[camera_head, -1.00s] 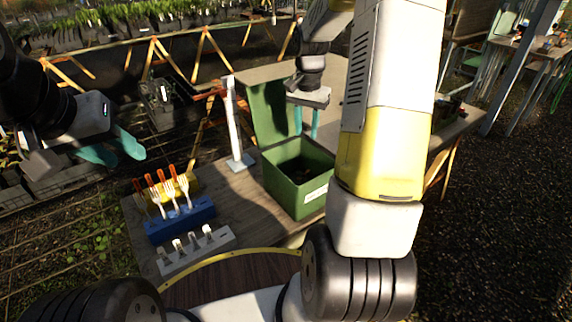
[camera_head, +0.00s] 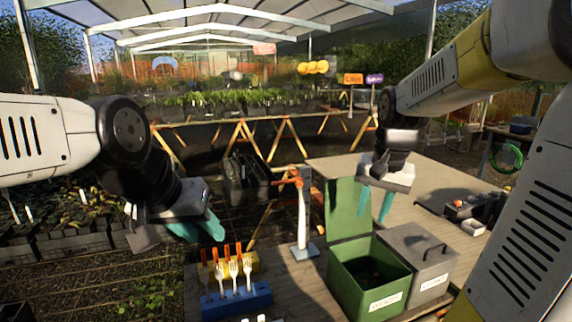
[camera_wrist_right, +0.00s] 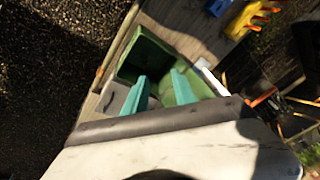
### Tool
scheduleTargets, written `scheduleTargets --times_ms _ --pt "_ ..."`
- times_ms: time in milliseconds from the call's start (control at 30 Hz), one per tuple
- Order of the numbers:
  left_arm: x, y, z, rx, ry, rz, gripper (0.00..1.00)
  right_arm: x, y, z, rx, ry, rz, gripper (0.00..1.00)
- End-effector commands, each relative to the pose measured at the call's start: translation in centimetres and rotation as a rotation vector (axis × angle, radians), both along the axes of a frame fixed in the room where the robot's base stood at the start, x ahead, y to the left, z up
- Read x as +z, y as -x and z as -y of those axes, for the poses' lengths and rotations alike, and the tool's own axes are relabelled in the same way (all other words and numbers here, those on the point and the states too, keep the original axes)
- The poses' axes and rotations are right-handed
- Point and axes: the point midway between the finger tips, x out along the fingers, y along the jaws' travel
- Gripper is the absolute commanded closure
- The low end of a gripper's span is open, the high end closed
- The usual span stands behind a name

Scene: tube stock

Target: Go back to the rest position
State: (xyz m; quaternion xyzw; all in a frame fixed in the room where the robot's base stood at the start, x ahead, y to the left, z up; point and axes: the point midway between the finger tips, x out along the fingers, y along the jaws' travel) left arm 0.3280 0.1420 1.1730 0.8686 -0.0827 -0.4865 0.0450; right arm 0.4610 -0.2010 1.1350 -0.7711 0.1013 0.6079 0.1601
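My left gripper (camera_head: 188,232) has teal fingers and hangs at the left, in front of the table and left of the forks; the gap between its fingers is hard to judge in the head view. My right gripper (camera_head: 375,204) is above the table, behind and above the green box. Its two teal fingers are apart with nothing between them. In the right wrist view the right gripper (camera_wrist_right: 157,92) also shows spread, empty fingers, with the green box (camera_wrist_right: 140,52) beyond them.
The open green box (camera_head: 368,275) stands on the wooden table (camera_head: 435,180) beside a grey lidded box (camera_head: 418,252). Several orange-handled forks stand in a blue rack (camera_head: 236,300). A white post (camera_head: 302,220) stands behind them. Dark small items lie at the table's right.

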Motion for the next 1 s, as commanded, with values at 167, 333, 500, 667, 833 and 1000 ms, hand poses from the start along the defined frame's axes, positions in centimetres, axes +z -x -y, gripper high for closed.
scheduleTargets --times_ms 167,333,500,667,833,1000 --pt "0.0 0.0 0.0 0.0 0.0 0.0 0.64 2.9 5.5 -2.7 0.161 0.003 0.136 0.68" --pt "0.0 0.0 0.0 0.0 0.0 0.0 0.64 3.9 10.0 -4.6 0.299 0.006 0.251 0.68" --pt "0.0 0.0 0.0 0.0 0.0 0.0 0.64 3.9 12.6 -5.6 0.383 0.009 0.324 0.68" --pt "0.0 0.0 0.0 0.0 0.0 0.0 0.64 3.8 13.4 -5.9 0.411 0.01 0.345 0.68" --pt "0.0 0.0 0.0 0.0 0.0 0.0 0.64 3.8 13.4 -5.9 0.412 0.01 0.346 0.68" --pt "0.0 0.0 0.0 0.0 0.0 0.0 0.64 3.8 13.3 -5.9 0.411 0.01 0.345 0.68"
